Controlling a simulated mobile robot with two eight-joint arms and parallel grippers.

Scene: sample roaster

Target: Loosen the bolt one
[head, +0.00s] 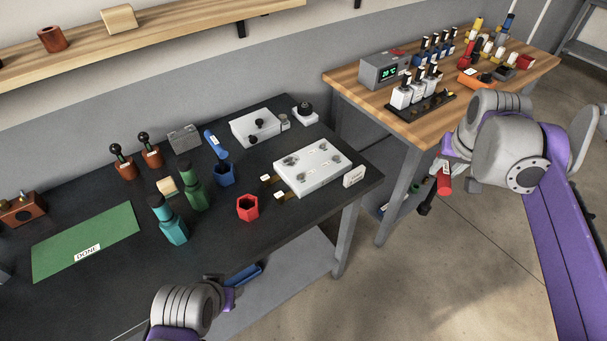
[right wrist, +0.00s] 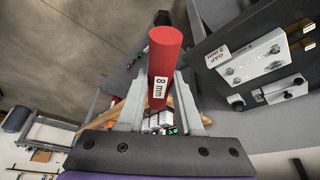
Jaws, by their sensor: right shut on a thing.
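My right gripper (head: 441,170) is shut on a red cylindrical handle (right wrist: 163,62) labelled 8 mm, which also shows in the head view (head: 444,184). It holds this in the air beyond the dark bench's right edge. A pale metal plate (head: 326,177) with several bolts lies at the bench's right end, apart from the gripper. Which bolt is number one is not readable. The plate also shows in the right wrist view (right wrist: 233,72). My left gripper (head: 228,287) is low at the bench's front edge beside a blue bar (head: 246,273); its jaws are unclear.
A red hexagonal holder (head: 247,208) and blue holder (head: 225,175) stand left of the plate. Green (head: 195,192) and teal (head: 172,226) bottle-like items stand farther left. A label card (head: 354,175) stands at the plate's right. A wooden table (head: 350,84) stands behind.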

